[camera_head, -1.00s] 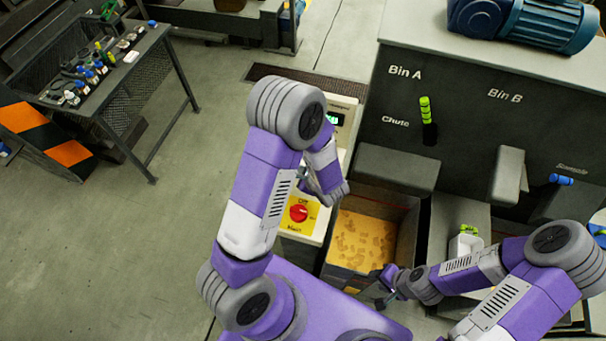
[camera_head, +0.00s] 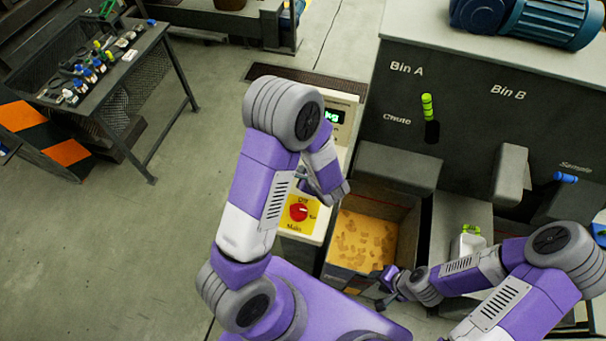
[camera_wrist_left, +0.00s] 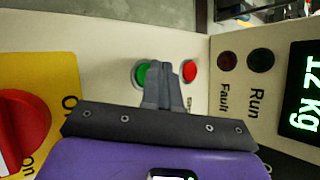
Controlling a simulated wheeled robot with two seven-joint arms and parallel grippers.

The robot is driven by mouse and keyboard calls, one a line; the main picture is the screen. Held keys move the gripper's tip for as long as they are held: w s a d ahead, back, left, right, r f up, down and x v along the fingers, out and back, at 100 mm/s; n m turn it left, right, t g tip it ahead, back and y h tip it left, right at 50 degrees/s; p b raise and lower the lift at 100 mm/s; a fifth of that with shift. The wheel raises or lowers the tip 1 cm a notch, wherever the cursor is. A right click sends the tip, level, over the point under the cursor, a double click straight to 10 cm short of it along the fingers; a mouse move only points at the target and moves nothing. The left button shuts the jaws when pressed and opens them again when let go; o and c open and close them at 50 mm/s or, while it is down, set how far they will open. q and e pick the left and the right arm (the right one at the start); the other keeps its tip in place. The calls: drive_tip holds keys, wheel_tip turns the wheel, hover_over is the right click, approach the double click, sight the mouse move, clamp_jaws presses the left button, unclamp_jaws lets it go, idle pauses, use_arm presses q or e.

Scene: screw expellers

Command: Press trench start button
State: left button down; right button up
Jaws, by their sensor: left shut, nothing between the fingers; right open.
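In the left wrist view a green button (camera_wrist_left: 142,74) sits on the cream control panel (camera_wrist_left: 115,65), with a red button (camera_wrist_left: 190,71) to its right. My left gripper (camera_wrist_left: 166,66) is shut and empty. Its fingertips appear between the two buttons and overlap the green button's right edge. I cannot tell whether they touch it. A label by the buttons is mostly hidden. In the head view my left arm covers both buttons. My right gripper (camera_head: 383,294) is open, low by the front right of the crumb-filled box (camera_head: 412,240).
A red rotary switch (camera_wrist_left: 20,118) on a yellow plate is left on the panel; it also shows in the head view (camera_head: 299,212). Run (camera_wrist_left: 260,60) and Fault (camera_wrist_left: 229,61) lamps and a display (camera_wrist_left: 300,90) reading 12 kg are right. A white jug (camera_head: 468,246) stands below the chute area.

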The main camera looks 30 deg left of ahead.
use_arm(q)
drive_tip(key=shift+f+b, duration=0.4)
drive_tip(key=shift+b, duration=0.25)
idle(0.8)
drive_tip(key=shift+r, duration=0.1)
drive_tip(key=shift+r+p, duration=0.4)
drive_tip(key=shift+r, duration=0.4)
drive_tip(key=shift+r+p, duration=1.5)
drive_tip(key=shift+r, duration=1.05)
drive_tip(key=shift+f, duration=0.1)
